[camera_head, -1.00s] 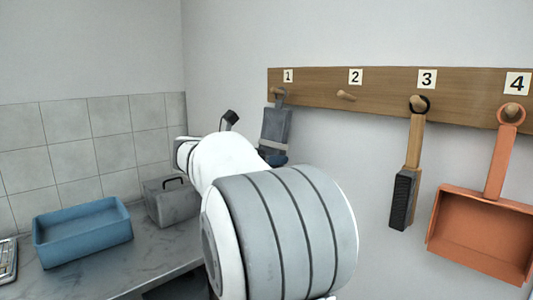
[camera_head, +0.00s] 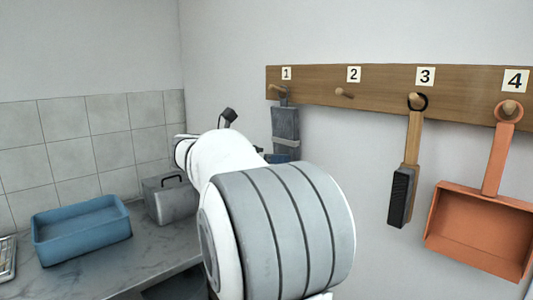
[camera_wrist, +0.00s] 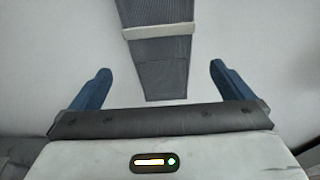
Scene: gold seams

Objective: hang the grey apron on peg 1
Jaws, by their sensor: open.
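The grey apron (camera_head: 285,123) hangs from peg 1 (camera_head: 277,91) on the wooden rail, under the label "1". It is a folded dark grey strip with a pale band across it. In the wrist view the apron (camera_wrist: 155,75) hangs against the pale wall, its lower end between and beyond my fingers. My gripper (camera_wrist: 158,88) is open, with its two blue fingers spread apart and nothing held between them. In the head view my arm hides most of the gripper; a bit of blue finger shows by the apron's lower end.
The wooden rail (camera_head: 385,92) also has an empty peg 2 (camera_head: 345,93), a brush (camera_head: 406,175) on peg 3 and an orange dustpan (camera_head: 480,230) on peg 4. A blue tub (camera_head: 82,230) and a grey metal box (camera_head: 170,199) stand on the counter at left.

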